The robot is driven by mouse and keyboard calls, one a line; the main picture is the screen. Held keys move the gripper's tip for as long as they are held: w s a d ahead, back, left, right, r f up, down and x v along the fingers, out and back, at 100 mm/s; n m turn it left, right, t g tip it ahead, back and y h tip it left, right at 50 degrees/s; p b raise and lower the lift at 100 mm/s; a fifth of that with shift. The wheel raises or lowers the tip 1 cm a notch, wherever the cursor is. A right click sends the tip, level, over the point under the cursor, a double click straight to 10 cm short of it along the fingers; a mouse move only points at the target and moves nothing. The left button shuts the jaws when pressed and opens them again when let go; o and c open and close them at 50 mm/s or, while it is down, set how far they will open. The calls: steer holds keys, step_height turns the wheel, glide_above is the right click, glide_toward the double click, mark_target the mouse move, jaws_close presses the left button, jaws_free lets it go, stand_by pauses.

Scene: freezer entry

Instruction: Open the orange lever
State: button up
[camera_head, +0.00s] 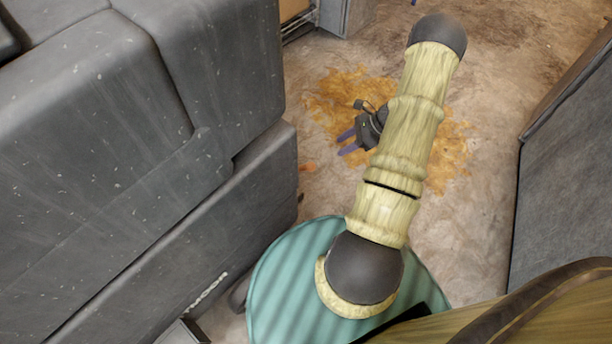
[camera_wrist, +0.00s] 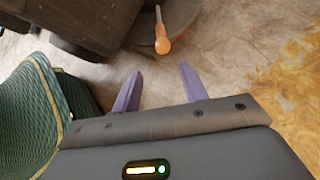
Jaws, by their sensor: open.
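The orange lever (camera_wrist: 162,38) shows near the top middle of the wrist view. It has a rounded orange end and a thin paler stem running up to the picture's top edge, beside a dark rounded base. My gripper (camera_wrist: 161,70) has its two purple fingers apart with nothing between them. The lever's end lies beyond the fingertips, roughly in line with the gap, and apart from them. In the head view my gripper (camera_head: 342,144) hangs over the floor, partly hidden by my arm. A small orange spot shows on the floor there; I cannot tell whether it is the lever.
Large grey padded furniture (camera_head: 110,130) fills the left of the head view. A dark grey block (camera_wrist: 90,22) stands at the upper left of the wrist view. A grey panel (camera_head: 565,170) stands at the right. The stained floor (camera_head: 480,110) between is open.

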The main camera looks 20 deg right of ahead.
mark_target(310, 165)
steer(key=shift+d+f, duration=0.1)
steer(key=shift+f, duration=0.25)
steer(key=b+x, duration=0.8)
steer(key=x, duration=0.8)
steer(key=shift+w+f, duration=0.15)
steer(key=shift+f, duration=0.1)
steer(key=shift+w+a+f, duration=0.15)
steer(key=shift+a+f, duration=0.05)
steer(key=shift+a, duration=0.3)
jaws_close()
